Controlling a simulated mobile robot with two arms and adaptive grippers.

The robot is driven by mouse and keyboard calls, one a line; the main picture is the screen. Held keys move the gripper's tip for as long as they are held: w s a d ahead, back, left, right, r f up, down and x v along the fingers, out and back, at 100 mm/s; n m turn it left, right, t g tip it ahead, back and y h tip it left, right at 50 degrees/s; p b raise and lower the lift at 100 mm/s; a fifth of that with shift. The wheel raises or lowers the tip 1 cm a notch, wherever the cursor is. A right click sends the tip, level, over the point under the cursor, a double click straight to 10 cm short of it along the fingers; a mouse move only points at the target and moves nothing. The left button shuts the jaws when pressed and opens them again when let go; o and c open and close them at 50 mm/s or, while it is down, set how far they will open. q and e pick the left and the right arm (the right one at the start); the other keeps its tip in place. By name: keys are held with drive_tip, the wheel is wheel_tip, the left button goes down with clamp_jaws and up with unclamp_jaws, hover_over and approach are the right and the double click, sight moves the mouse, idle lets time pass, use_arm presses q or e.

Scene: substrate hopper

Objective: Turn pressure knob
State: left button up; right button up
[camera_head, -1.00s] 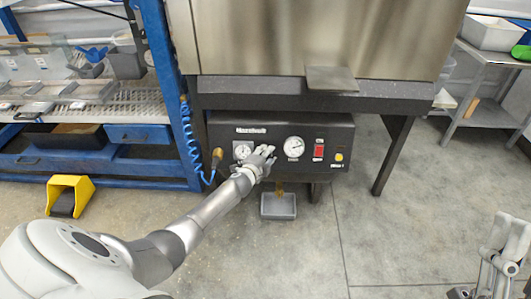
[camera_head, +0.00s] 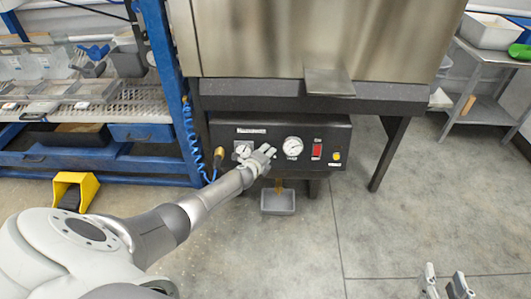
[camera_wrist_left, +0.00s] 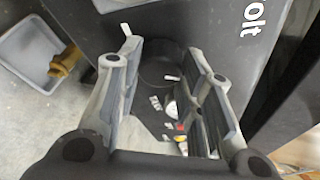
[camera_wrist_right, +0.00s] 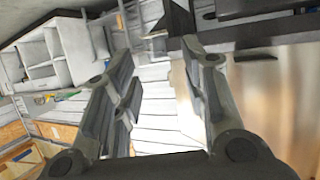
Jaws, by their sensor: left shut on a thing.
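The pressure knob (camera_wrist_left: 160,70) is a dark round knob on the black control panel (camera_head: 275,171). In the left wrist view it lies between the fingertips of my left gripper (camera_wrist_left: 158,62), which is shut on it. In the head view my left gripper (camera_head: 262,157) is at the panel between two white gauges and hides the knob. Coloured markings show on the panel between the fingers. My right gripper (camera_head: 445,284) is at the lower right of the head view, open and empty, far from the panel. Its spread fingers also show in the right wrist view (camera_wrist_right: 160,70).
A small gauge (camera_head: 242,149) and a larger gauge (camera_head: 293,147) flank my left gripper. A red switch (camera_head: 317,151) and a yellow button (camera_head: 337,156) are further right. A grey tray (camera_head: 278,202) sits under the panel. A blue workbench (camera_head: 140,132) stands left; the floor in front is open.

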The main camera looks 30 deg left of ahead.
use_arm(q)
drive_tip(key=shift+d+m+p, duration=0.15)
drive_tip(key=shift+m+p, duration=0.2)
drive_tip(key=shift+m, duration=0.05)
use_arm(e)
drive_tip(key=shift+s+d+f+g+h, duration=0.15)
drive_tip(key=shift+s+d+f+g, duration=0.15)
drive_tip(key=shift+s+f+g, duration=0.45)
drive_tip(key=shift+s+d+f+g+h, duration=0.15)
drive_tip(key=shift+s+d+f+g, duration=0.3)
drive_tip(key=shift+f, duration=0.5)
drive_tip(key=shift+a, duration=0.15)
use_arm(q)
drive_tip(key=o, duration=1)
drive_tip(key=shift+w, duration=0.1)
drive_tip(key=shift+v, duration=6.05)
